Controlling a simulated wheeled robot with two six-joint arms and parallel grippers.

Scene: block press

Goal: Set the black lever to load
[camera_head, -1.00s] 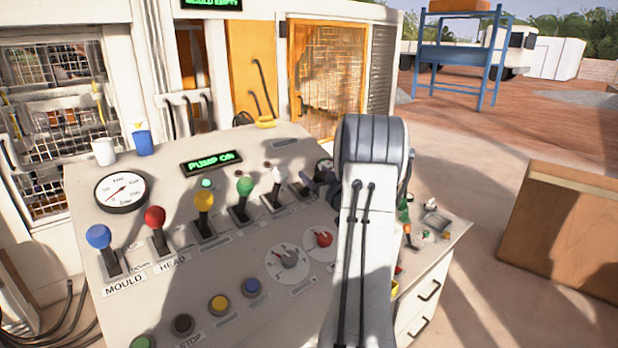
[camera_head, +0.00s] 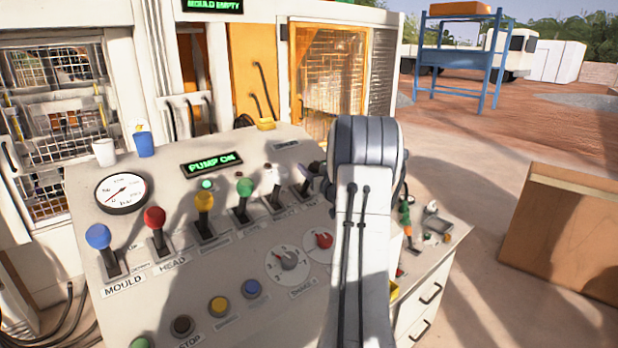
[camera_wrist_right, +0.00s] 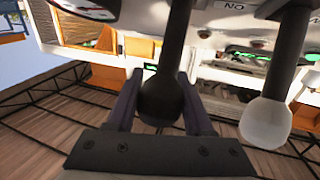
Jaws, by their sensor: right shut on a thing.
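The black lever (camera_wrist_right: 161,103) has a dark round knob on a dark shaft. In the right wrist view its knob sits between the two fingers of my right gripper (camera_wrist_right: 158,84), which is shut on it. In the head view the black lever (camera_head: 305,187) is the rightmost in the panel's lever row; my right gripper (camera_head: 314,173) and arm partly cover its top. Its label cannot be read. My left gripper is in neither current view.
A white-knobbed lever (camera_wrist_right: 264,124) stands close beside the black one. Green (camera_head: 244,187), yellow (camera_head: 204,200), red (camera_head: 155,217) and blue (camera_head: 98,236) levers continue leftward on the sloping panel (camera_head: 160,270). A green display (camera_head: 212,163) reads PUMP ON.

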